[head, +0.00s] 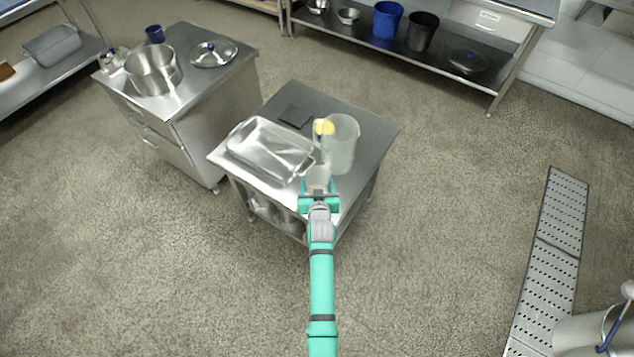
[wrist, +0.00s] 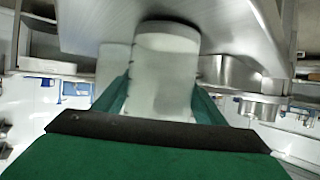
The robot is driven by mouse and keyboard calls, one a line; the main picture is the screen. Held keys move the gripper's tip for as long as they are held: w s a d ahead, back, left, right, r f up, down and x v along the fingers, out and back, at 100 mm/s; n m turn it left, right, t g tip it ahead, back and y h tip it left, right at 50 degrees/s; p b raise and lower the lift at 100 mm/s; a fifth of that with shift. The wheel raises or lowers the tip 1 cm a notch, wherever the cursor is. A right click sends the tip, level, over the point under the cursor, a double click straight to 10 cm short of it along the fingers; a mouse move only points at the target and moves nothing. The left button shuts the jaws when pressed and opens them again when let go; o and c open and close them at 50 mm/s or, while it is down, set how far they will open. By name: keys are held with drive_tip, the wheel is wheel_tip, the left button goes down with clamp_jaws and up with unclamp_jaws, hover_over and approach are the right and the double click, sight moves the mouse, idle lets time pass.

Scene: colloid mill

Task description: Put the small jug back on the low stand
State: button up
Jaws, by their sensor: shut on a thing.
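My gripper (head: 318,190) is shut on the small jug (head: 317,178), a pale translucent vessel. In the wrist view the small jug (wrist: 163,75) sits between the two green fingers. It is at the front edge of the low steel stand (head: 358,190); I cannot tell whether its base touches the top. A larger translucent jug (head: 342,148) stands just behind it on the stand. Part of the small jug is hidden by my gripper.
A steel tray (head: 268,150) fills the stand's left part. A steel cabinet (head: 205,120) with a pot (head: 153,72) stands to the left. The stand's right side is bare.

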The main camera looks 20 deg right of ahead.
drive_tip(key=shift+f, duration=0.1)
drive_tip(key=o, duration=1.2)
